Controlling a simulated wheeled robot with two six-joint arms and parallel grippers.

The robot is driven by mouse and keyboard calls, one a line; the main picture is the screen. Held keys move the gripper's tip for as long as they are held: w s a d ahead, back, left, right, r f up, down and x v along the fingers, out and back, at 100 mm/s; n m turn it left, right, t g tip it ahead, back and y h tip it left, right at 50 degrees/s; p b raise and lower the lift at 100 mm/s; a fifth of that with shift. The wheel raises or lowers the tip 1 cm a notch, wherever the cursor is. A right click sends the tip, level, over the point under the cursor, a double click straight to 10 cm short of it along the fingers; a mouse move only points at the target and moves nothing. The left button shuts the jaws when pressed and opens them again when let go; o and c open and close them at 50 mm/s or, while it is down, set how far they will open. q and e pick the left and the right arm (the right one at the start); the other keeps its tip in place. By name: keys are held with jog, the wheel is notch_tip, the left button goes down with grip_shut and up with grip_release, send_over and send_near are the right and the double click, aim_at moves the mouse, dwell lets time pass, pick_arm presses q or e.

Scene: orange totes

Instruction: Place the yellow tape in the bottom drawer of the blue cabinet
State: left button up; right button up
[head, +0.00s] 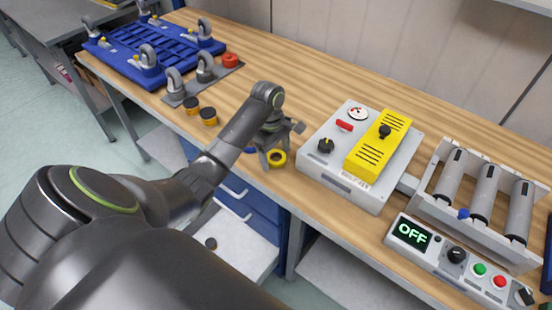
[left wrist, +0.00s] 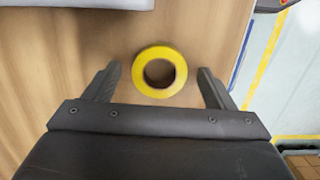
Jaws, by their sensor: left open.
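The yellow tape (head: 277,157) is a ring lying flat near the front edge of the wooden workbench. My left gripper (head: 270,158) is over it, pointing down, and partly covers it. In the left wrist view the tape (left wrist: 140,73) lies between the two spread fingers (left wrist: 160,72), with a gap on each side. The left gripper is open and holds nothing. The blue cabinet (head: 262,206) stands under the bench, partly hidden by my arm. A pale, tray-like surface, seemingly an open low drawer (head: 250,252), juts from it with a small dark round object (head: 211,243) on it.
Right of the gripper stands a grey box (head: 340,180) with a yellow cover (head: 378,146). Beyond it are a roller unit (head: 482,198) and an OFF control panel (head: 411,234). Two dark-topped round pieces (head: 208,116) and a blue caster platform (head: 150,55) are at the left.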

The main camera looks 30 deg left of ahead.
pick_arm(q)
jog(key=c, duration=1.1)
notch_tip(320, 180, up, 4)
jog(key=shift+r+p, duration=0.25)
jog(key=shift+p, duration=0.2)
notch_tip(320, 180, up, 5)
jog(key=p, duration=0.4)
jog(key=shift+r+p, duration=0.15)
jog(key=shift+p, duration=0.25)
